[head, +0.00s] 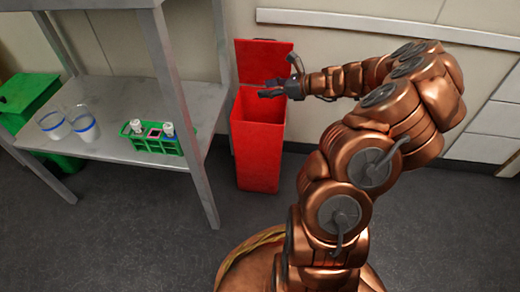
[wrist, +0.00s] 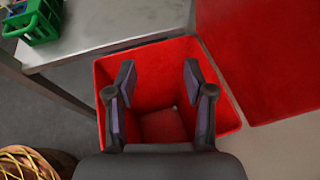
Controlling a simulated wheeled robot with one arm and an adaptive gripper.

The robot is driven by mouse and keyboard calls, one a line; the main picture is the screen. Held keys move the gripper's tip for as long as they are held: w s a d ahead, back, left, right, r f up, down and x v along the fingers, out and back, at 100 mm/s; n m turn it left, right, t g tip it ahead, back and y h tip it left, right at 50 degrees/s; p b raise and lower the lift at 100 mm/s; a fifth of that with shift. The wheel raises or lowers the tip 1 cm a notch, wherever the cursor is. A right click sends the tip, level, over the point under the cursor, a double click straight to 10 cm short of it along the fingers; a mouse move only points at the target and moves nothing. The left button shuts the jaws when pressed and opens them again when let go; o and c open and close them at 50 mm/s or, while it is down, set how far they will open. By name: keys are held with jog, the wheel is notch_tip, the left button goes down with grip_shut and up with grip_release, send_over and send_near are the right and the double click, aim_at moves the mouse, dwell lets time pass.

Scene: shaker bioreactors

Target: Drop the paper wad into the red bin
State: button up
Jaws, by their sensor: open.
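The red bin (head: 258,150) stands on the floor beside the metal table, with its lid (head: 262,60) raised against the wall. My gripper (head: 268,88) is over the bin's mouth in the head view. In the wrist view my gripper (wrist: 157,75) is open with its fingers apart and nothing between them, above the open red bin (wrist: 105,75). A tiny pale spot shows low inside the bin; I cannot tell whether it is the paper wad. I see no clear paper wad elsewhere.
The metal table (head: 100,92) at left holds a green tube rack (head: 150,138) and two clear beakers (head: 54,125) (head: 84,123). Its leg (head: 190,125) stands close to the red bin. A green bin (head: 28,97) is at far left. Dark floor in front is clear.

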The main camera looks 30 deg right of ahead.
jog(key=v, duration=1.1)
jog(key=shift+s+d, duration=0.2)
jog(key=shift+s, duration=0.05)
jog(key=s+a+r+n+g+p, duration=0.25)
jog(key=a+r+n+p, duration=0.25)
jog(key=a+r+p, duration=0.4)
jog(key=s+a+r+n+g+y+p, duration=0.1)
jog(key=s+a+r+n+g+p, duration=0.1)
jog(key=a+r+n+g+p, duration=0.6)
jog(key=s+a+r+n+t+p, duration=0.1)
jog(key=s+a+r+n+p, duration=0.15)
jog(key=a+r, duration=0.7)
jog(key=s+a+r+n+g+h+p, duration=0.1)
jog(key=s+a+r+n+h+p, duration=0.1)
jog(key=s+r+n+h+p, duration=0.2)
jog(key=s+a+r+n+g+h+p, duration=0.2)
jog(key=s+r+n+h+p, duration=0.1)
jog(key=s+r+n+p, duration=0.6)
jog(key=s+r+p, duration=0.4)
jog(key=s+p, duration=0.3)
jog(key=p, duration=0.3)
jog(key=shift+s+a+h, duration=0.2)
jog(key=shift+a+h, duration=0.1)
jog(key=shift+h, duration=0.1)
jog(key=shift+s+d+r+n+g+p, duration=0.25)
jog(key=shift+s+d+n+p, duration=0.1)
jog(key=shift+s+n, duration=0.1)
